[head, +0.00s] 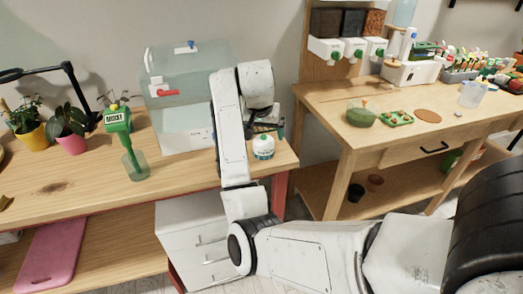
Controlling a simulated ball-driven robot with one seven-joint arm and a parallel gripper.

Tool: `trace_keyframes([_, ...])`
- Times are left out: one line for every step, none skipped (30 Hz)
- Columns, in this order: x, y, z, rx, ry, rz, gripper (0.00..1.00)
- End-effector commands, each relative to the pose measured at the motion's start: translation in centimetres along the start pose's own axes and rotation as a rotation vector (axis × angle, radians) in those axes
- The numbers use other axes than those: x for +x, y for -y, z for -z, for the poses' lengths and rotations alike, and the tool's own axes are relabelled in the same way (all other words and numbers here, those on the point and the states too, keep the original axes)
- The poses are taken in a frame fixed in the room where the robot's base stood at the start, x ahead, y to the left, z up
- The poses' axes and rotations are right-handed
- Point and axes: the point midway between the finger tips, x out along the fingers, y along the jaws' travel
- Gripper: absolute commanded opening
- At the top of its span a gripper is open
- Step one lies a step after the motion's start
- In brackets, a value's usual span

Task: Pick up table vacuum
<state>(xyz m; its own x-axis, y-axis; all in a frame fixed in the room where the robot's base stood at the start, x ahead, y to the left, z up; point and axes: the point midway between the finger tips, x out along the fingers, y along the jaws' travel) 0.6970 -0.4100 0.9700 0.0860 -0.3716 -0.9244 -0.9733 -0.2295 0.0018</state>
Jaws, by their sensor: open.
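A small white rounded device with green marks, which looks like the table vacuum (263,146), stands near the right front corner of the left wooden table (60,190). My gripper (266,127) is just above and behind it in the picture, pointing down, open, with nothing seen between its fingers. The fingers are small and dark here and partly hidden by my arm. I cannot tell the exact gap between them and the vacuum.
A clear bluish case (182,95) stands left of my arm. A green moisture meter (118,120) in a glass and potted plants (70,128) are further left. A second wooden table (400,95) at right holds a green bowl (362,115) and trays.

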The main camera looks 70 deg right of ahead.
Motion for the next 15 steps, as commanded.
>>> trace_keyframes([0.6, 0.0, 0.0, -0.001, 0.0, 0.0, 1.0])
trace_keyframes([0.8, 0.0, 0.0, -0.001, 0.0, 0.001, 1.0])
trace_keyframes([1.1, 0.0, 0.0, -0.001, 0.0, 0.001, 1.0])
trace_keyframes([1.3, 0.0, 0.0, -0.001, 0.0, 0.001, 1.0])
trace_keyframes([1.4, 0.0, 0.0, -0.001, 0.0, 0.001, 1.0])
trace_keyframes([1.7, 0.0, 0.0, -0.002, 0.0, 0.001, 1.0])
trace_keyframes([2.0, 0.0, 0.0, -0.002, 0.0, 0.001, 1.0])
trace_keyframes([2.3, 0.0, 0.0, -0.002, 0.001, 0.0, 1.0])
trace_keyframes([2.9, 0.0, -0.1, -0.002, 0.002, -0.001, 1.0])
trace_keyframes([3.3, 0.0, -0.1, -0.002, 0.002, -0.001, 1.0])
trace_keyframes([3.8, 0.0, -0.1, -0.002, 0.003, -0.001, 1.0])
trace_keyframes([4.4, 0.1, 0.0, -0.002, 0.001, 0.001, 1.0])
trace_keyframes([4.8, 0.1, 0.0, -0.002, 0.002, 0.001, 1.0])
trace_keyframes([5.2, 0.1, 0.0, -0.002, 0.002, 0.001, 1.0])
trace_keyframes([5.7, 0.1, 0.0, -0.003, 0.0, 0.001, 1.0])
